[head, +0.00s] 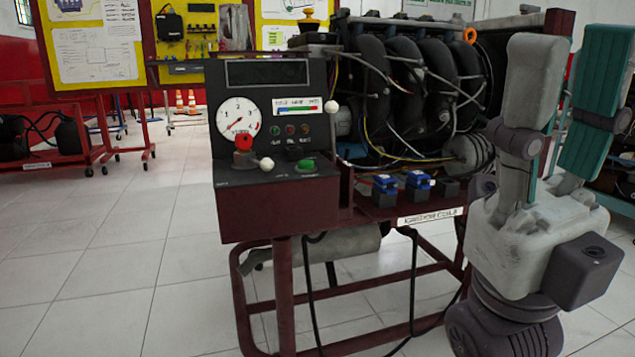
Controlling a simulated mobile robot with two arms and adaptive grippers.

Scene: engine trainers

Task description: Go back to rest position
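My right gripper (573,45) is at the right side of the head view, with its fingers pointing up. One finger looks grey and the other shows a teal pad. The fingers are apart with nothing between them, so it is open. It is in front of the right end of the engine trainer (405,85) and hides part of it. Whether it touches the trainer cannot be told, but it looks nearer to the camera. My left gripper is not in view.
The trainer's control panel (270,130) has a round gauge, a red button and white-knobbed levers. Its dark red frame (285,290) stands on the floor. Another red stand (60,155) is at the far left. The tiled floor (110,270) at left is clear.

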